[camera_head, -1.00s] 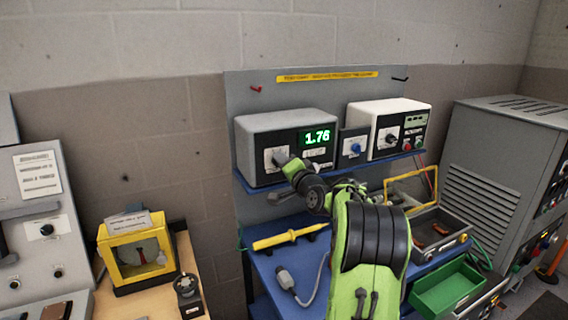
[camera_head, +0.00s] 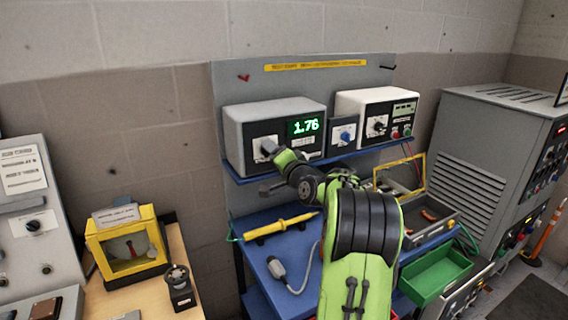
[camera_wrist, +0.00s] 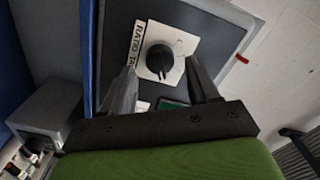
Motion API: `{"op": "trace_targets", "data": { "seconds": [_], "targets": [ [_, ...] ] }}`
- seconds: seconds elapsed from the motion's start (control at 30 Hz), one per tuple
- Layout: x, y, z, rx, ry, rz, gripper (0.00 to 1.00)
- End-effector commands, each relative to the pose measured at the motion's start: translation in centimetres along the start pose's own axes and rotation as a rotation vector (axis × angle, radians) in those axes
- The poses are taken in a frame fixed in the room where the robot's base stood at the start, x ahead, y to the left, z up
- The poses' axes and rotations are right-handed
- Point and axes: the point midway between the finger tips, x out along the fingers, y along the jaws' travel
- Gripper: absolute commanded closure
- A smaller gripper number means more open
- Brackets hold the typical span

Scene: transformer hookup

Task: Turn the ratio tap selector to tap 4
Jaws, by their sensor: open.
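The ratio tap selector (camera_wrist: 160,60) is a black round knob on a white plate marked "RATIO TA…" in the wrist view. It sits on the dark face of the grey meter box (camera_head: 250,118), whose green display (camera_head: 304,126) reads 1.76. My gripper (camera_wrist: 163,78) is open, with one finger on each side of the knob's lower part in the picture; I cannot tell whether either finger touches it. In the head view my gripper (camera_head: 272,150) is at the selector and hides most of it. The tap numbers are too small to read.
A small box with a blue knob (camera_head: 344,136) and a white instrument (camera_head: 370,103) stand to the right on the same blue shelf. Below are a yellow probe (camera_head: 280,227), an open grey case (camera_head: 432,222) and a green bin (camera_head: 436,276). A yellow-framed box (camera_head: 127,245) stands at left.

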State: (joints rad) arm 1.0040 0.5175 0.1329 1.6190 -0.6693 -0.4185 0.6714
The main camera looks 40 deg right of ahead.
Motion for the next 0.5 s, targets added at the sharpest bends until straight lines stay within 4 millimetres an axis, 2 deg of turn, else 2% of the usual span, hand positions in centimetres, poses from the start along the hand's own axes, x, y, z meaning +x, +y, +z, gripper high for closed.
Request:
{"op": "trace_targets", "data": {
  "seconds": [0.3, 0.5],
  "targets": [
    [-8.9, 0.3, -0.1, 0.000, 0.007, 0.004, 0.40],
    [-13.3, 0.2, 0.0, 0.000, 0.005, 0.002, 0.40]
  ]
}}
